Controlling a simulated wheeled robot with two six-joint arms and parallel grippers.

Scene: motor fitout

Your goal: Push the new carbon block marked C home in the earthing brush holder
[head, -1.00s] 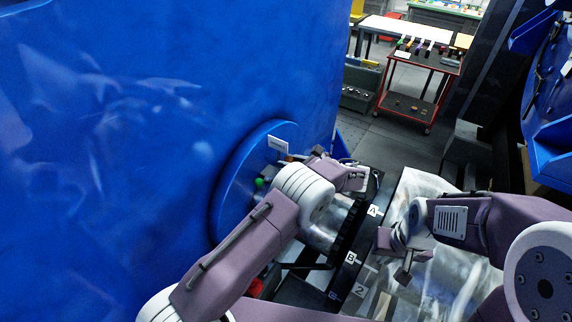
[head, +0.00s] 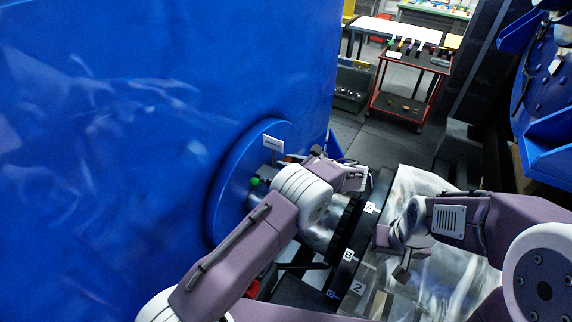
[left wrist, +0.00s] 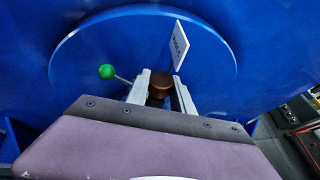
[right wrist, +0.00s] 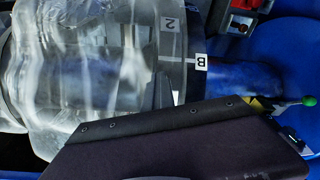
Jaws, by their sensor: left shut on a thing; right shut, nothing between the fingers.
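In the left wrist view a brown, round-ended block (left wrist: 160,84) sits between the fingertips of my left gripper (left wrist: 161,92), against the round blue end cover (left wrist: 85,48). No C mark can be read on it, and the holder around it is not clearly seen. A green knob on a thin lever (left wrist: 106,72) stands just left of the fingers. In the head view my left gripper (head: 350,178) is at the cover's right side, and the block is hidden. My right gripper (head: 402,272) is shut and empty, over the pale shiny drum; its fingers (right wrist: 164,92) show in the right wrist view.
A white tag (left wrist: 180,45) sticks out above the fingers. A dark ring carries labels A (head: 369,207) and B (head: 348,254), right of my left arm. The drum (head: 455,265) lies under my right arm. A red trolley (head: 408,95) stands far back, with open floor before it.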

